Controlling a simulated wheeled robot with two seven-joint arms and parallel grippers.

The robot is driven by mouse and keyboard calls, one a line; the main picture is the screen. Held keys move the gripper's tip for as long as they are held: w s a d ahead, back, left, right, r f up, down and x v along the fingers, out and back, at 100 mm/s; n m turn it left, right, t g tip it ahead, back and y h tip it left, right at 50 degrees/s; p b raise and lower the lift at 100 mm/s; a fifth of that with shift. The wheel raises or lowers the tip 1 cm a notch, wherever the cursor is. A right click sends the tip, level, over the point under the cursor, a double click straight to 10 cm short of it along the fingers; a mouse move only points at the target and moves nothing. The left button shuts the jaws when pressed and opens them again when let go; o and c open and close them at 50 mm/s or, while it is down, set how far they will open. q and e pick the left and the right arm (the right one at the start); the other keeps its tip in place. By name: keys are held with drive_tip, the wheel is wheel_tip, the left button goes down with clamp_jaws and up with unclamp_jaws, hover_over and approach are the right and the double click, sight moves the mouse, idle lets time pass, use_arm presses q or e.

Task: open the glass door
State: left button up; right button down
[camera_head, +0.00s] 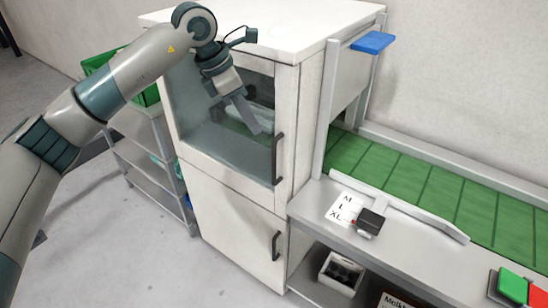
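The glass door (205,130) is the upper door of a white cabinet (235,222), left of centre. It looks shut, with its frame flush with the cabinet front. Its dark vertical handle (279,158) is on the door's right side. My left gripper (254,122) hangs in front of the glass, pointing down and right, to the left of the handle and apart from it in the picture. Nothing shows in its grip. Its fingers overlap in this view, so their opening is unclear. My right gripper is not in view.
A lower solid door with its own handle (276,245) is below. A grey shelf rack (150,165) with green crates (103,62) stands left. A green conveyor (415,190) and a grey bench (375,245) with a small black device (370,221) lie right. Floor in front is clear.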

use_arm(q)
drive_tip(key=p, duration=0.6)
hover_over(274, 181)
drive_tip(key=f, duration=1.2)
drive_tip(key=shift+w+a+f, duration=0.2)
drive_tip(key=shift+w+f, duration=0.1)
drive_tip(key=shift+f, duration=0.05)
drive_tip(key=shift+x, duration=0.8)
drive_tip(key=shift+a, duration=0.1)
clamp_jaws()
